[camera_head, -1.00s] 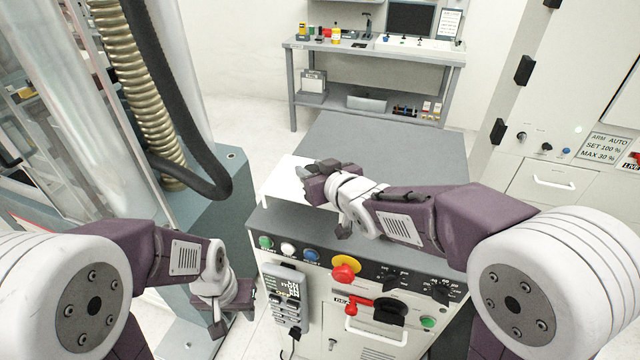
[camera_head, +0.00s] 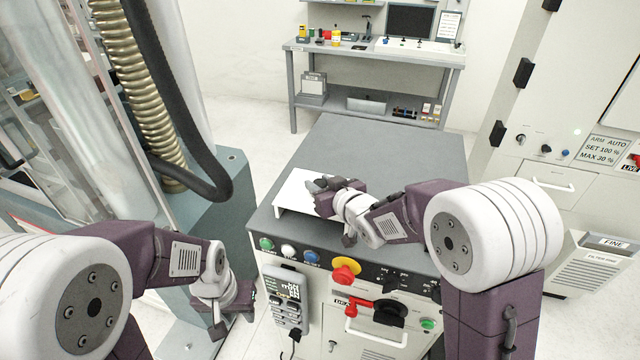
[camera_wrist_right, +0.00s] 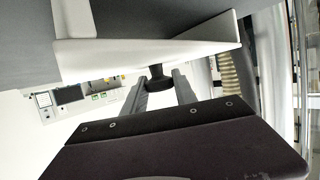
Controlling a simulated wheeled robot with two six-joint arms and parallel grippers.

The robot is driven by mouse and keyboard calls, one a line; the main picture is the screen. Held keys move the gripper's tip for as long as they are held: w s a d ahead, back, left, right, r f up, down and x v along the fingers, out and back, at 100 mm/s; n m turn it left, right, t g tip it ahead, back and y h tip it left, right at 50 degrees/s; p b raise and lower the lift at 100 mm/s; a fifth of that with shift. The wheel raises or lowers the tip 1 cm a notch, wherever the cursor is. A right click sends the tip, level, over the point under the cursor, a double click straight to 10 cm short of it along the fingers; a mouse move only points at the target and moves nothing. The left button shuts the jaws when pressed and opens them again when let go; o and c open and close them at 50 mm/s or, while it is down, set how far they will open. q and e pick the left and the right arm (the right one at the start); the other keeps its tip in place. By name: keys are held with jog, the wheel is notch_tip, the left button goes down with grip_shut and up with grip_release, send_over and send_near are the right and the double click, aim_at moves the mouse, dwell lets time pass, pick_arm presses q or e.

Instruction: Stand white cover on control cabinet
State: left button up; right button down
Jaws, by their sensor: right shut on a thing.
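The white cover (camera_head: 293,190) is over the left front part of the control cabinet's grey top (camera_head: 390,150), its broad face up. A dark gap shows under its front edge; I cannot tell whether it rests on the top or hangs just above. My right gripper (camera_head: 318,186) is at the cover's right side, shut on its black knob. In the right wrist view the cover (camera_wrist_right: 130,58) spans the frame above the gripper (camera_wrist_right: 158,82), and the knob (camera_wrist_right: 160,76) sits between the fingers. My left gripper (camera_head: 238,312) is low, left of the cabinet front; its jaws are unclear.
The cabinet front carries buttons, a yellow-red knob (camera_head: 345,270), a red handle (camera_head: 358,305) and a hanging handset (camera_head: 288,298). A teal machine with a black hose (camera_head: 205,185) stands left. The back of the cabinet top is clear. A workbench (camera_head: 375,48) is behind.

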jog(key=c, duration=1)
grip_release()
jog(key=shift+r, duration=0.1)
jog(key=shift+s+d+r+p, duration=0.1)
jog(key=shift+s+r+p, duration=0.05)
jog(key=shift+p, duration=0.15)
jog(key=v, duration=1)
jog(key=shift+s+d+r, duration=0.15)
jog(key=shift+s+r, duration=0.05)
jog(key=shift+s, duration=0.15)
jog(key=shift+s+d, duration=0.15)
jog(key=shift+s, duration=0.25)
